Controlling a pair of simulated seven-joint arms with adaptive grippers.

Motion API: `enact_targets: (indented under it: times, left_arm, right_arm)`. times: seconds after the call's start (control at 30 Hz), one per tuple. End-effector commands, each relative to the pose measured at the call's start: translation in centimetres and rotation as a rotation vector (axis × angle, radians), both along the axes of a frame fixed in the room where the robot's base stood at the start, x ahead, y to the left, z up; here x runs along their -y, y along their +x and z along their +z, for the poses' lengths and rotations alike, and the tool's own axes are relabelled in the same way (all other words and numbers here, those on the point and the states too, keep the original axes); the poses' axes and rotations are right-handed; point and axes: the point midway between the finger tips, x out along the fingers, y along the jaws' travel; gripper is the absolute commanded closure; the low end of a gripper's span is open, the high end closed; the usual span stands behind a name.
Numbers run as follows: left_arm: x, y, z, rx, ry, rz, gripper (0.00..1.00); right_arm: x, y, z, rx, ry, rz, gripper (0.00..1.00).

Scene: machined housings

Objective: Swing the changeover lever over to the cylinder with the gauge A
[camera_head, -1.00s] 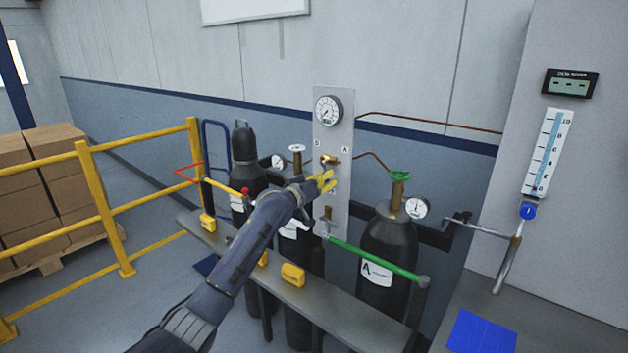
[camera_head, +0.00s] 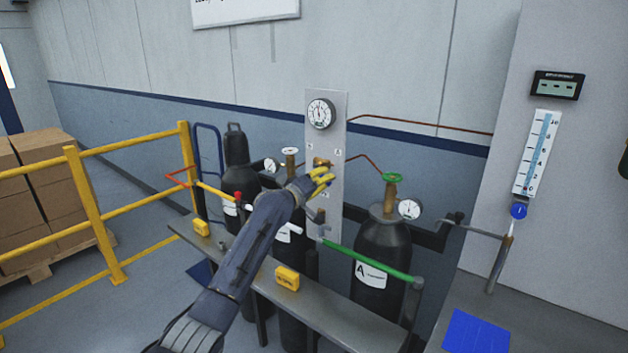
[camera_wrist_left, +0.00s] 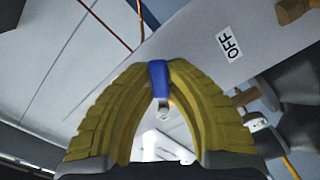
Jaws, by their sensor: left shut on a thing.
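A grey panel (camera_head: 338,215) carries a round gauge (camera_head: 320,113), a brass valve (camera_head: 321,162) and small letter labels. My left gripper (camera_head: 322,178), with yellow fingers, is at the panel just below the brass valve. In the left wrist view its fingers (camera_wrist_left: 160,85) are closed around the blue-tipped changeover lever (camera_wrist_left: 158,74). The fingers hide most of the lever in the head view. The black cylinder marked A (camera_head: 378,245) stands right of the panel, with a green handwheel and its own gauge (camera_head: 409,209). My right gripper is out of view.
A bench (camera_head: 335,322) with yellow blocks (camera_head: 287,278) runs in front of the cylinders. A green bar (camera_head: 368,260) crosses cylinder A. Another black cylinder (camera_head: 239,160) stands left. An OFF label (camera_wrist_left: 230,43) shows beside the fingers. Yellow railing (camera_head: 87,205) stands left.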

Motion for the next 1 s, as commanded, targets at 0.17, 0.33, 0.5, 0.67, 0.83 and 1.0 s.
enact_targets:
  times: [0.17,0.33,0.5,0.67,0.83,1.0]
  left_arm:
    - [0.11,0.00,0.20,-0.001,-0.007,-0.001,1.00]
    - [0.09,0.00,0.21,-0.001,-0.007,-0.001,1.00]
    - [0.09,-0.01,0.16,-0.001,-0.006,-0.001,0.68]
    - [0.07,0.00,0.10,-0.001,-0.004,-0.001,0.61]
    - [0.02,-0.05,0.05,-0.001,-0.004,-0.001,0.61]
    - [-0.52,-0.66,-0.04,-0.001,-0.003,-0.002,0.61]
  right_arm:
    - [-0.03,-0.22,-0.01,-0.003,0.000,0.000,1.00]
    - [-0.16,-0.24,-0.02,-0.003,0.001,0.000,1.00]
    - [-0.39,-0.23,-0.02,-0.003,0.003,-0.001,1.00]
    - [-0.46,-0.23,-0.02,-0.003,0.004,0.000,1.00]
    - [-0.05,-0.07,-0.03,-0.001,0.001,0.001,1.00]
    - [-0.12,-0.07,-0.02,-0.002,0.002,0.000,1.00]
